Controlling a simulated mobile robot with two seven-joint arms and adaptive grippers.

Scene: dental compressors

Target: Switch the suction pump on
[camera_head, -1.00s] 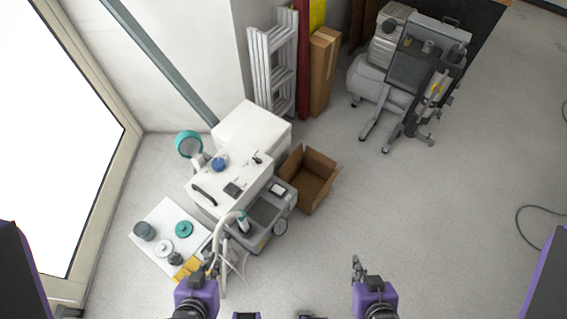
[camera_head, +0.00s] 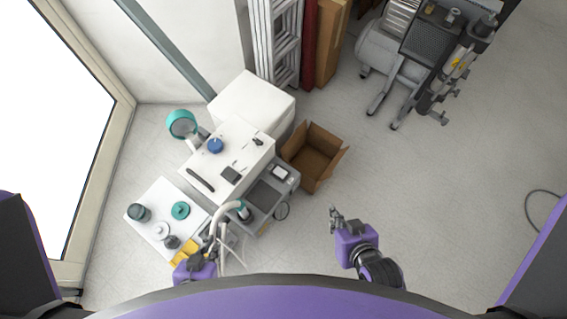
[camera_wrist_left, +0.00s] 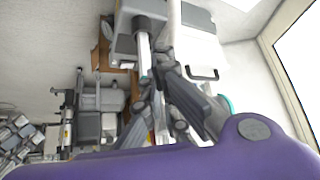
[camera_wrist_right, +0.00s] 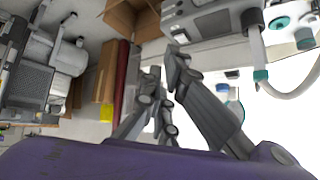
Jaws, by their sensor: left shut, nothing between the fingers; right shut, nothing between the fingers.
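A white unit (camera_head: 231,156) with a blue cap (camera_head: 215,146), a dark handle and a small dark panel stands left of centre in the head view. A grey unit (camera_head: 268,200) with a pale hose (camera_head: 222,212) and a small light panel (camera_head: 282,173) adjoins its right side; I cannot tell for sure which is the suction pump or make out a switch. My left gripper (camera_head: 209,246) is shut and empty beside the hose, partly hidden by it. My right gripper (camera_head: 334,212) is shut and empty over bare floor, right of the grey unit and apart from it.
An open cardboard box (camera_head: 314,158) stands right of the units. A white mat (camera_head: 157,196) with teal and grey parts lies at left. A grey compressor (camera_head: 383,55) stands at the upper right; a ladder (camera_head: 275,45) leans behind. The floor at right is mostly clear.

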